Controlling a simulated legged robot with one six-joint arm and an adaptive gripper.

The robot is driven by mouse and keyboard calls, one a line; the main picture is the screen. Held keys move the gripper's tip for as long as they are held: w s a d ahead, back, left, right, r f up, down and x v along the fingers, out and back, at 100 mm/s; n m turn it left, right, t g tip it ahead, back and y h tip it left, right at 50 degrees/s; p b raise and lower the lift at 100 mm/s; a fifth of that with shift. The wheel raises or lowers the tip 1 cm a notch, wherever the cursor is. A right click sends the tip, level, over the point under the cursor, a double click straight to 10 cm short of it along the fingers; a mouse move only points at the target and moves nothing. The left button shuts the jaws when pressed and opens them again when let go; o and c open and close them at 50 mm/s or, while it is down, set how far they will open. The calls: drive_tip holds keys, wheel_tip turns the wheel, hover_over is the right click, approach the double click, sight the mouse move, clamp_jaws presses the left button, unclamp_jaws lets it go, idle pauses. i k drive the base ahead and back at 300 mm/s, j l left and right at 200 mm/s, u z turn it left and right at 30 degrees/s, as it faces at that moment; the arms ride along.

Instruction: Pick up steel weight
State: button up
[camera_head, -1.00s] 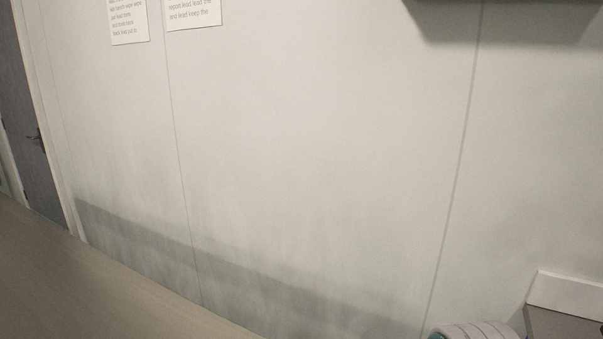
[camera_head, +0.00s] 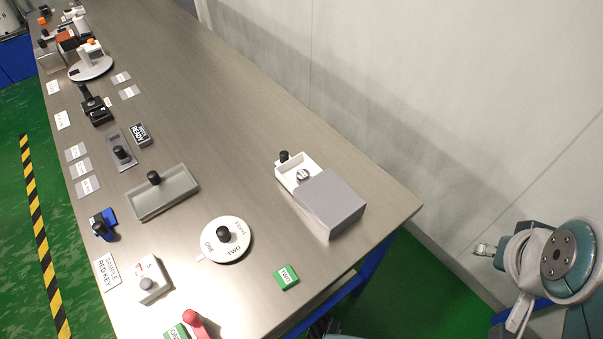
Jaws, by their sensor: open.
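A small round silver piece, which looks like the steel weight (camera_head: 302,175), sits in an open white drawer (camera_head: 285,172). The drawer sticks out of a grey box (camera_head: 331,203) near the right edge of the table and has a black knob at its far end. The box hides the rest of the drawer. My gripper (camera_head: 476,248) is at the right, beyond the table's edge and well apart from the box. It is small in the view, open, and nothing shows in it.
The long table (camera_head: 225,105) has clear room behind the box. A white dial (camera_head: 226,240), a shallow grey tray (camera_head: 163,193), a green block (camera_head: 286,277) and a red handle (camera_head: 195,322) stand nearby. The wall (camera_head: 430,90) runs along the right.

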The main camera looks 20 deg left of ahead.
sight(303, 175)
drive_tip(key=u, duration=1.7)
